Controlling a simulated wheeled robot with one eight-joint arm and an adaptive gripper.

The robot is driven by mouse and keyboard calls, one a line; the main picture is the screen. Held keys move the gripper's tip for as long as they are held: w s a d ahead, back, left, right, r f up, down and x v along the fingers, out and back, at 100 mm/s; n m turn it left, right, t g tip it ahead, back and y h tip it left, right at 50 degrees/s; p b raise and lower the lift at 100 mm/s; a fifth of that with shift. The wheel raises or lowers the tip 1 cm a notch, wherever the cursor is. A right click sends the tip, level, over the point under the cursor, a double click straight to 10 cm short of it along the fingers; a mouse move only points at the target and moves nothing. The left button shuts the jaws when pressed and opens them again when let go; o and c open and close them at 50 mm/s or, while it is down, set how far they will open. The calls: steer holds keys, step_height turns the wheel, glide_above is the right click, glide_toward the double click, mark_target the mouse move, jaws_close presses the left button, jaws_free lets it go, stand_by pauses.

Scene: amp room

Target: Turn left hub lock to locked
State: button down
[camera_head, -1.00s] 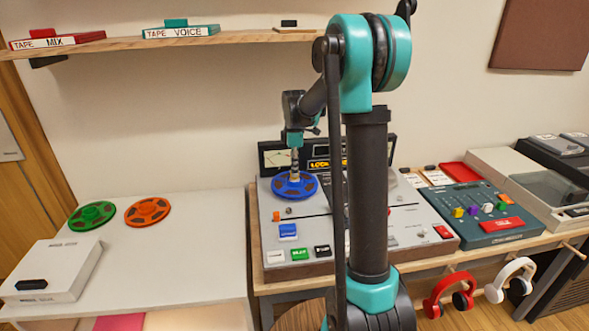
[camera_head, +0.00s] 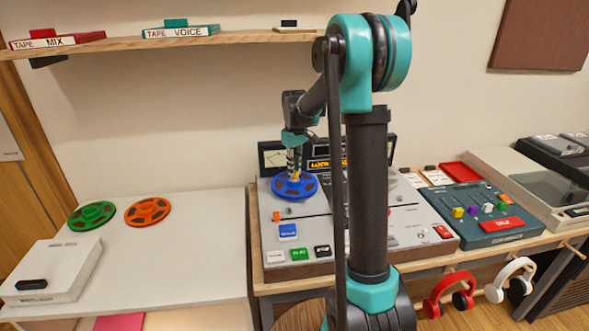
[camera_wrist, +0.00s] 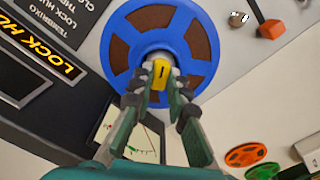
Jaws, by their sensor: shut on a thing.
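The left hub lock is a yellow knob (camera_wrist: 160,74) with a dark line mark, at the centre of the blue reel (camera_wrist: 185,22). The blue reel also shows in the head view (camera_head: 294,187), lying flat on the left of the tape machine (camera_head: 350,222). My gripper (camera_wrist: 161,90) is shut on the yellow knob, one finger on each side. In the head view my gripper (camera_head: 296,172) points down at the reel's centre. The dark line on the knob runs nearly upright in the wrist view. My arm hides part of the machine's right side in the head view.
A lit panel reading "LOCK HUB" (camera_wrist: 42,55) and a meter (camera_wrist: 125,135) stand beside the reel. Green (camera_head: 92,215) and orange (camera_head: 148,211) reels and a white box (camera_head: 52,272) lie on the left table. A mixer (camera_head: 478,212) sits at right.

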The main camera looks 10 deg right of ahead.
steer(key=m, duration=0.6)
steer(key=shift+m, duration=0.4)
stand_by(0.3)
steer(key=c, duration=1.5)
jaws_free()
steer(key=shift+r, duration=0.15)
step_height(320, 180, up, 12)
steer(key=shift+f, duration=0.15)
